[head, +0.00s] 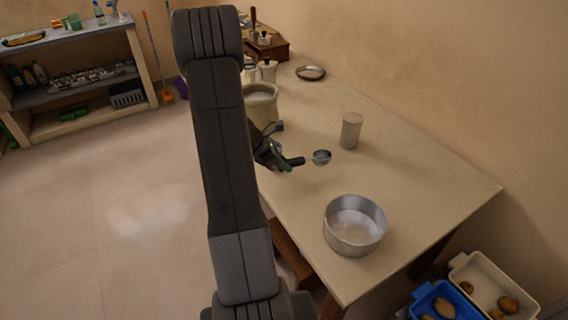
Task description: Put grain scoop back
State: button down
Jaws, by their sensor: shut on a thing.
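The grain scoop shows in the head view as a small round metal cup (321,157) with a dark handle (297,161). My gripper (287,164) is shut on the handle, with the cup pointing right, over the middle of the table. I cannot tell whether the cup touches the tabletop. My own arm crosses the view and hides part of the gripper and the table's left edge. A wide pale jar (262,92) with light contents stands behind the gripper, partly hidden by the arm.
On the table (420,175) stand a metal cylinder (351,131), a round metal pan (353,242) in front and a metal plate (311,73) at the back. A wooden box (268,48) stands farther back. Crates of potatoes, blue (424,296) and cream (469,264), sit at lower right.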

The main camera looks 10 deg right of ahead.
jog(key=shift+f+b, duration=2.9)
jog(key=shift+f, duration=0.5)
jog(key=shift+f+b, duration=0.65)
jog(key=shift+b, duration=0.1)
jog(key=c, duration=1.1)
grip_release()
jog(key=shift+p+v, duration=2.6)
jog(key=shift+v, duration=1.4)
jog(key=w+v, duration=0.1)
jog(key=v, duration=1.2)
jog(key=shift+s+a+r, duration=0.2)
jog(key=shift+s+r, duration=0.2)
jog(key=shift+s, duration=0.15)
